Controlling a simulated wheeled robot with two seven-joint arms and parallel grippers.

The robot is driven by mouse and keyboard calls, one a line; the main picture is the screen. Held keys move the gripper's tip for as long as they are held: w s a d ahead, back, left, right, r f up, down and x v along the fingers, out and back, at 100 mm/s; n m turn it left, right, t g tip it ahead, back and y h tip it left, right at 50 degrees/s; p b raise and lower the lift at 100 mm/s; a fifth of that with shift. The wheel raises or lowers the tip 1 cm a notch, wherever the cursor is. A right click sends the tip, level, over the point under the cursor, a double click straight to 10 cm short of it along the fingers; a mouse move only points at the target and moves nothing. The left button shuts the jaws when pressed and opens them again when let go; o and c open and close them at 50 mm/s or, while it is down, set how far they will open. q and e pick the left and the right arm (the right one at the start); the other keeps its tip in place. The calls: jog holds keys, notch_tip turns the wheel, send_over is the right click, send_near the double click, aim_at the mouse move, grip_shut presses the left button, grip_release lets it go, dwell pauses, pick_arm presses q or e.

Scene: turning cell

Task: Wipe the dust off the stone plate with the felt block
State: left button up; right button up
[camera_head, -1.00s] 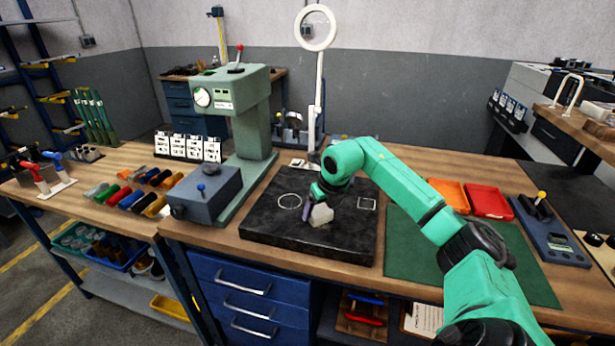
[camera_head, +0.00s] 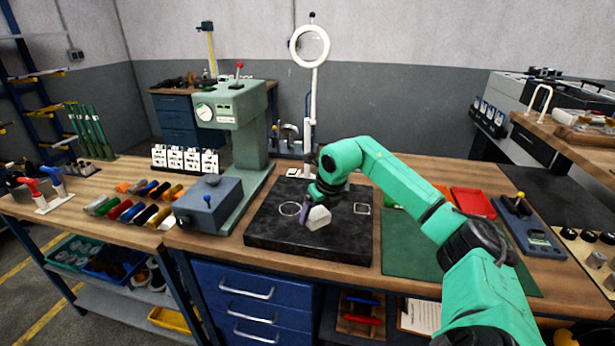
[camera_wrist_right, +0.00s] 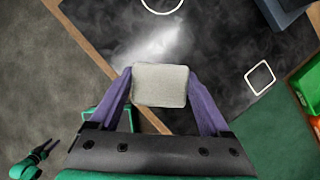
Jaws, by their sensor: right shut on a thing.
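The stone plate (camera_head: 275,240) is a dark slab on the wooden bench, marked with a white circle and a white rounded square. In the right wrist view, pale hazy dust (camera_wrist_right: 155,45) lies on the plate, brightest just beyond the block. My right gripper (camera_head: 311,208) is shut on the pale felt block (camera_head: 319,218), over the plate between the two marks. The purple fingers grip the block (camera_wrist_right: 160,86) from both sides. I cannot tell whether it touches the plate.
A green mat (camera_head: 410,255) lies right of the plate, with orange and red trays (camera_head: 473,203) behind it. A green press (camera_head: 240,130) with a grey-blue box (camera_head: 208,205) stands at left. A ring lamp (camera_head: 310,45) rises behind the plate. Coloured rolls lie further left.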

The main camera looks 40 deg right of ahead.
notch_tip(320, 180, up, 3)
jog(key=shift+s+a+p, duration=0.1)
jog(key=shift+a+p, duration=0.05)
jog(key=shift+p, duration=0.55)
pick_arm(q)
jog(key=shift+w+a+r, duration=0.15)
jog(key=shift+a+r, duration=0.1)
jog(key=shift+r, duration=0.3)
jog(key=shift+w+a+r, duration=0.15)
jog(key=shift+a+r, duration=0.1)
jog(key=shift+r, duration=0.25)
pick_arm(e)
jog(key=shift+r, duration=0.25)
